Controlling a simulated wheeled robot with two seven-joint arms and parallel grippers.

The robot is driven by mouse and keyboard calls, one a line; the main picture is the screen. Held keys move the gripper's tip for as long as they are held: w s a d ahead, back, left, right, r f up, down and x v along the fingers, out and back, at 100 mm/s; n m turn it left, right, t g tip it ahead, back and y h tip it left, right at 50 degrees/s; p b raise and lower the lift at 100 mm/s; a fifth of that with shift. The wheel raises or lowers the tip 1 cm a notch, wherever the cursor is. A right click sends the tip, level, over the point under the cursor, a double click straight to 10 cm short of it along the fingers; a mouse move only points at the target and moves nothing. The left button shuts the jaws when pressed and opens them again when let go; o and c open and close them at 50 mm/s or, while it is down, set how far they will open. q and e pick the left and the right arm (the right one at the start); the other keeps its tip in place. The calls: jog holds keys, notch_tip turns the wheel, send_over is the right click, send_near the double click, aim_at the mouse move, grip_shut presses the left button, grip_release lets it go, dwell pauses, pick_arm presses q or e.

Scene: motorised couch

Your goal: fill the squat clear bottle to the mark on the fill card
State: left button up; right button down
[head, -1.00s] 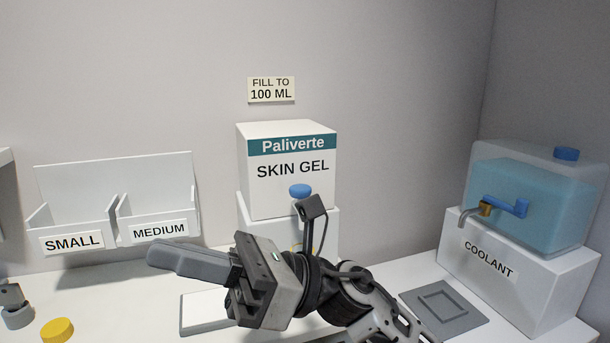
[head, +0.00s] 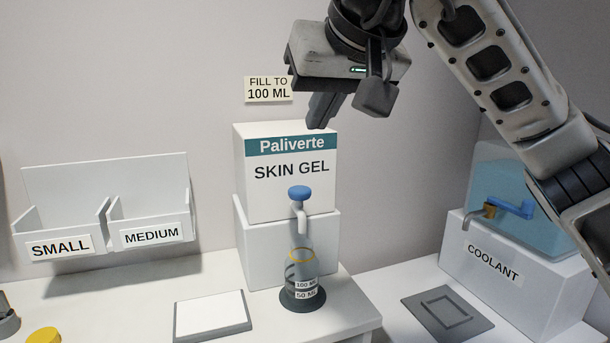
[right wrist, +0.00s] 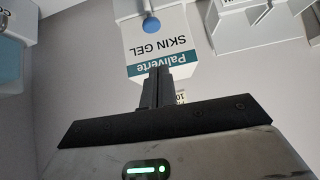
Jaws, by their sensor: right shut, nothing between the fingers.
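The squat clear bottle (head: 302,272) stands upright under the spout of the skin gel dispenser (head: 288,180). It has a yellow ring near its top and labels reading 100 ML and 50 ML. I cannot make out any gel level inside. The fill card (head: 268,89) on the wall reads FILL TO 100 ML. The dispenser has a blue knob (head: 300,193) above its spout. My right gripper (head: 320,112) is shut and empty, in front of the dispenser's upper part. The right wrist view shows its closed fingers (right wrist: 154,88) and the dispenser upside down. My left gripper is out of view.
A white pad with a dark edge (head: 212,314) lies left of the bottle. Bins marked SMALL and MEDIUM (head: 150,205) stand at the left. A yellow cap (head: 43,337) lies at lower left. A coolant tank (head: 515,207) with a tap stands at the right, beside a grey mat (head: 447,313).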

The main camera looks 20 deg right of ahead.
jog(key=shift+d+r, duration=0.4)
send_over(298, 187)
jog(key=s, duration=0.3)
notch_tip(298, 187, down, 7)
jog(key=f, duration=0.4)
jog(key=shift+w+d, duration=0.1)
jog(key=shift+d, duration=0.1)
jog(key=shift+f, duration=0.1)
